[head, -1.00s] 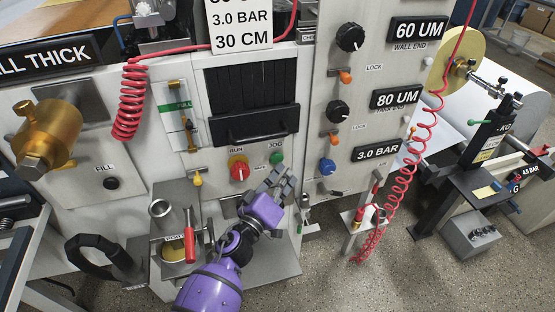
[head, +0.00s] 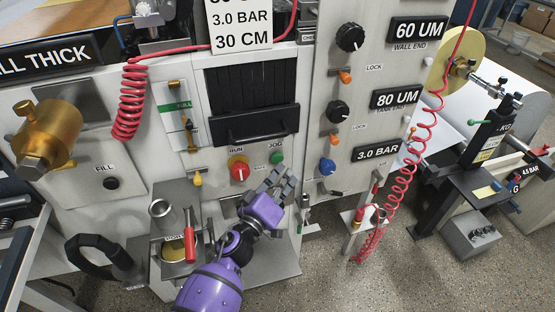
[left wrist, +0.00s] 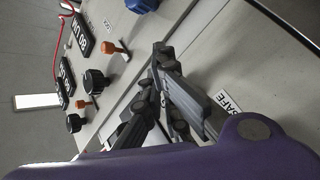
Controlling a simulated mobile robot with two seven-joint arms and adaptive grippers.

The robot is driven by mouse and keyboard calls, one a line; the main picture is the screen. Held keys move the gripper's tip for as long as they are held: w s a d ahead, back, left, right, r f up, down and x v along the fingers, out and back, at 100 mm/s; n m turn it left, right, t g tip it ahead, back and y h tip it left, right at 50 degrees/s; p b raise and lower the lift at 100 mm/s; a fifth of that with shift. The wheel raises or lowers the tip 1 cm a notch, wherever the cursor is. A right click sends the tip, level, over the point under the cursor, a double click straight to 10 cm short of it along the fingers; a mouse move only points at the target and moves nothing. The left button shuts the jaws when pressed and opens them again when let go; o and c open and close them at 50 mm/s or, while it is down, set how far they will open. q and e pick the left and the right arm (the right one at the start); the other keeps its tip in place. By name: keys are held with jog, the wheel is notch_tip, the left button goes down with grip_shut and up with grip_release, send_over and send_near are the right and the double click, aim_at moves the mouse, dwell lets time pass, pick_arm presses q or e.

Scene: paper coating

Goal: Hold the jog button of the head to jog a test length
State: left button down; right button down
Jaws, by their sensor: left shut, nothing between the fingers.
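The green jog button (head: 276,157) sits on the machine's front panel under the JOG label, right of the red RUN knob (head: 239,172). My left gripper (head: 282,176) is shut and empty, with its fingertips just below the green button in the head view. I cannot tell whether they touch the panel. My right gripper is not in view.
A black handle (head: 255,124) crosses the panel above the buttons. Black knobs and a blue knob (head: 327,166) stand out to the right. A red coiled hose (head: 398,183) hangs further right.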

pick_arm(q)
jog(key=shift+w, duration=0.15)
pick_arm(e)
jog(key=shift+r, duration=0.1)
pick_arm(q)
jog(key=shift+w+a, duration=0.1)
jog(key=shift+w, duration=0.2)
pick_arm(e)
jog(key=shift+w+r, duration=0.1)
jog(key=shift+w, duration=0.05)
pick_arm(q)
jog(key=shift+w+a, duration=0.1)
jog(key=shift+w, duration=0.35)
dwell(1.2)
jog(key=shift+s, duration=0.1)
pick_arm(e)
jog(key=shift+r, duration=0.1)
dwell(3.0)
pick_arm(q)
jog(key=shift+s+d+p, duration=0.2)
jog(key=shift+s+p, duration=0.25)
jog(key=shift+s, duration=0.35)
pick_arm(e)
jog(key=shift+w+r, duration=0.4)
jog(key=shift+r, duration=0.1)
